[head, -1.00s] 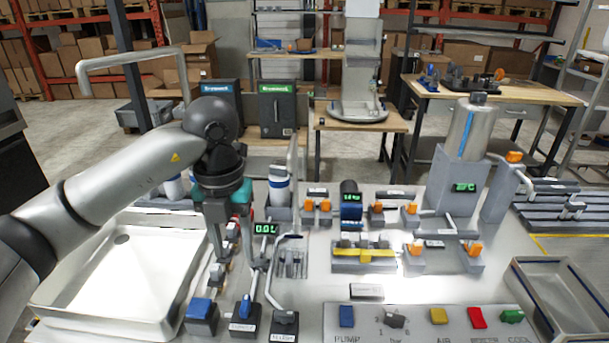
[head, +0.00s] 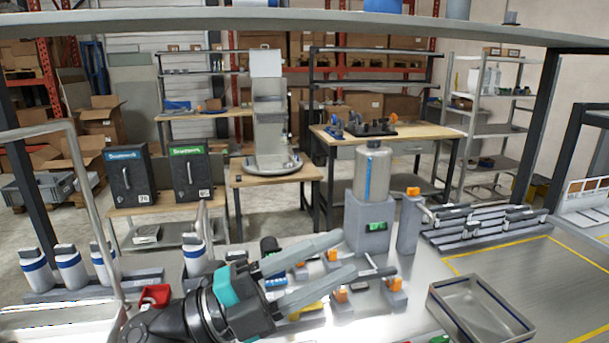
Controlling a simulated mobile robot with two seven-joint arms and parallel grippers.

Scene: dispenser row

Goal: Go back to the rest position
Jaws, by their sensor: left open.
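My left gripper (head: 350,256) is low in the middle of the head view, with its dark wrist and teal band at the bottom. Its two grey fingers point right and slightly up, spread apart, with nothing between them. It is above the dispenser bench (head: 428,275) and hides part of the valves and the front controls. My right gripper is not in view.
A steel tank (head: 371,172) on a grey stand with a green display rises just beyond the fingertips. An empty metal tray (head: 478,308) is at the lower right. White-and-blue bottles (head: 68,268) and a tall bent pipe (head: 88,205) stand left. A shelf (head: 300,24) crosses the top.

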